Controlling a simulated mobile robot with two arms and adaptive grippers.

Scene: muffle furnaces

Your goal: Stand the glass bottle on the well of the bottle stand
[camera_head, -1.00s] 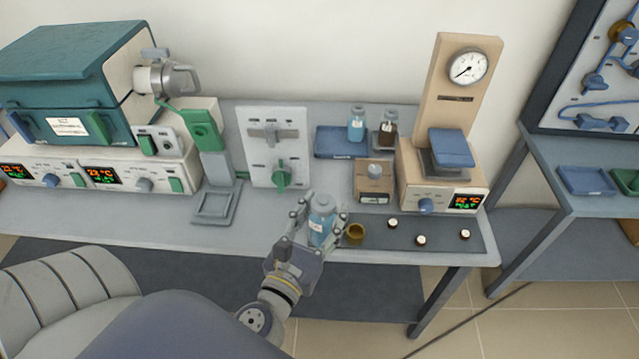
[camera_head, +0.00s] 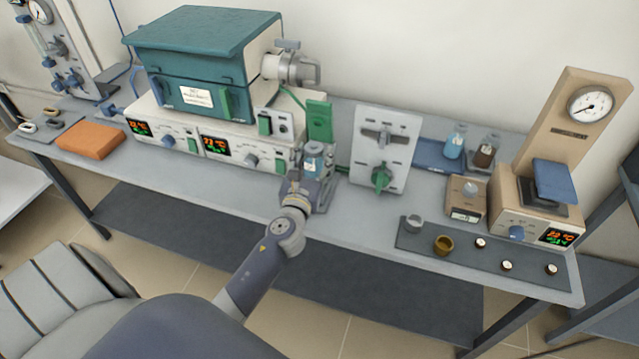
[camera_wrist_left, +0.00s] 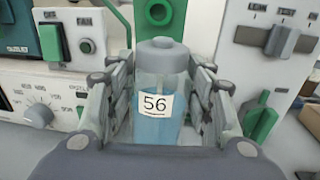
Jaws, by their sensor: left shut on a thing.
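The glass bottle (camera_head: 314,160) has a grey cap and blue liquid. In the left wrist view the bottle (camera_wrist_left: 157,110) is upright and shows a label reading 56. My left gripper (camera_head: 311,172) is shut on it, with a finger on each side. What looks like the bottle stand (camera_head: 324,190), a grey base below a green upright (camera_head: 319,120), is directly behind the bottle and gripper. They hide much of its base and its well. I cannot tell whether the bottle touches it. My right gripper is in neither view.
The teal furnace (camera_head: 205,65) and its control boxes stand to the left. A white panel with a green knob (camera_head: 381,178) stands close to the right. A dark mat (camera_head: 470,262) holds small cups and caps.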

